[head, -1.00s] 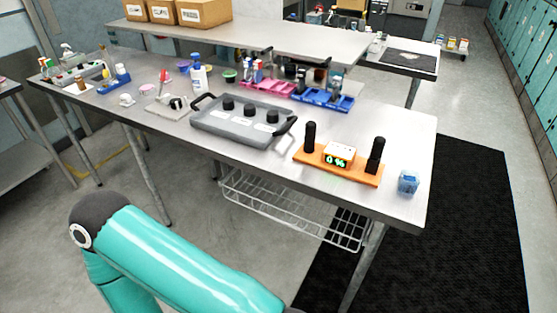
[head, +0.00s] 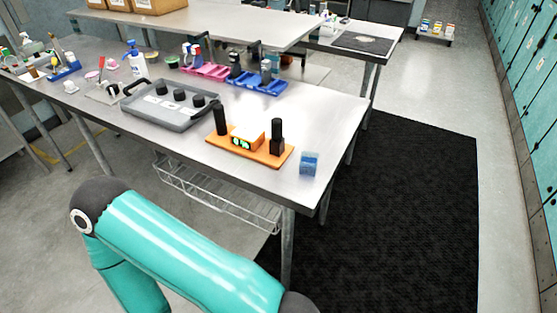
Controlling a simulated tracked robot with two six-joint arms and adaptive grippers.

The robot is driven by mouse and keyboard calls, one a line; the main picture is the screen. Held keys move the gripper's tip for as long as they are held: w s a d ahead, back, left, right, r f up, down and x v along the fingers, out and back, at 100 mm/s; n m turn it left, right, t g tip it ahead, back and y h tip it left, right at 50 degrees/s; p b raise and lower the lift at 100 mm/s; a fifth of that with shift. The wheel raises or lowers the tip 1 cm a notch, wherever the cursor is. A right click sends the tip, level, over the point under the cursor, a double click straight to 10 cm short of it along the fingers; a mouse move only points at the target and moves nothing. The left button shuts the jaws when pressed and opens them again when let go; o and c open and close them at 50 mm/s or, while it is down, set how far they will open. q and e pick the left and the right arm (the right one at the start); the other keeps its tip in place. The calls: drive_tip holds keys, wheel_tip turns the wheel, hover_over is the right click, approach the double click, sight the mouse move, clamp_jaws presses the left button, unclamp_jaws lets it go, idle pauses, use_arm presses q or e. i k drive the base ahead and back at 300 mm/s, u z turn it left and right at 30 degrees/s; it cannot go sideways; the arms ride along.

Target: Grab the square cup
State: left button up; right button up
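A small blue, see-through square cup (head: 309,163) stands near the right end of the steel table (head: 335,125), close to its front corner. It is alone there, just right of an orange board. A teal arm link of mine crosses the lower left of the head view, well in front of the table. Neither of my grippers shows in this view.
The orange board (head: 221,145) carries two black posts and a small lit display. Left of it lies a grey tray (head: 150,117) with black knobs. Pink (head: 205,70) and blue trays (head: 257,87) stand behind. A black floor mat (head: 400,220) lies clear to the right.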

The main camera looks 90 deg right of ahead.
sight(309, 161)
drive_tip(key=z, duration=0.05)
drive_tip(key=k, duration=1.7)
drive_tip(key=z, duration=1.35)
drive_tip(key=i, duration=0.95)
drive_tip(key=z, duration=0.15)
